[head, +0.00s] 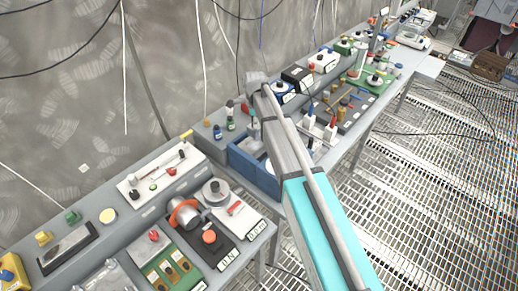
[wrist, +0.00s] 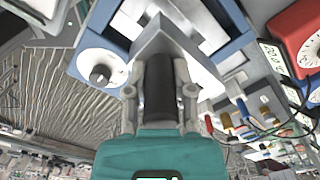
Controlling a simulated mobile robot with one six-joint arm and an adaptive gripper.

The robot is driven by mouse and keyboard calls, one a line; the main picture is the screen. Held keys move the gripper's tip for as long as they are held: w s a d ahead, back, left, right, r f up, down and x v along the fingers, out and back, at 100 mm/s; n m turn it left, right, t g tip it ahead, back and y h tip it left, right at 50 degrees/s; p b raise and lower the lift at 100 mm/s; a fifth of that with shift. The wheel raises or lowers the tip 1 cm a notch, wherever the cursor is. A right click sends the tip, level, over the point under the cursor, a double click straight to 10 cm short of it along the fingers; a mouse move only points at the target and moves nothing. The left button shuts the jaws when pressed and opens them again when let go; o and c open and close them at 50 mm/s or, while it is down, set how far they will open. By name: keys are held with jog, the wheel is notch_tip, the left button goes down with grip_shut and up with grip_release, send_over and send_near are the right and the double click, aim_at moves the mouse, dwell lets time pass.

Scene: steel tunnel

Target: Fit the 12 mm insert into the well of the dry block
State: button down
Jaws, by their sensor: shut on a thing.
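My gripper (wrist: 160,92) has a finger on each side of a dark upright cylindrical piece (wrist: 160,80) and is shut on it. This looks like the insert; no size mark is readable. A grey angular metal part (wrist: 165,42) shows just beyond the held piece. I cannot tell whether they touch. In the wrist view blue edges (wrist: 232,46) surround pale surfaces beneath the gripper. The well's opening is hidden, so I cannot tell whether the piece is in it.
A red device with a dial (wrist: 304,42) and coloured-handled tools (wrist: 245,110) lie right. In the head view, small bottles (head: 230,124) stand behind the box; the bench is crowded on both sides.

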aim_at(255, 134)
jog(key=shift+f, duration=0.1)
notch_tip(255, 134, down, 6)
jog(key=b, duration=0.6)
jog(key=shift+f, duration=0.1)
dwell(0.6)
jog(key=shift+f+b, duration=1.85)
jog(key=shift+b, duration=0.2)
jog(key=shift+c, duration=2.3)
grip_release()
jog(key=shift+r, duration=0.1)
notch_tip(255, 134, up, 12)
jog(key=p, duration=1.2)
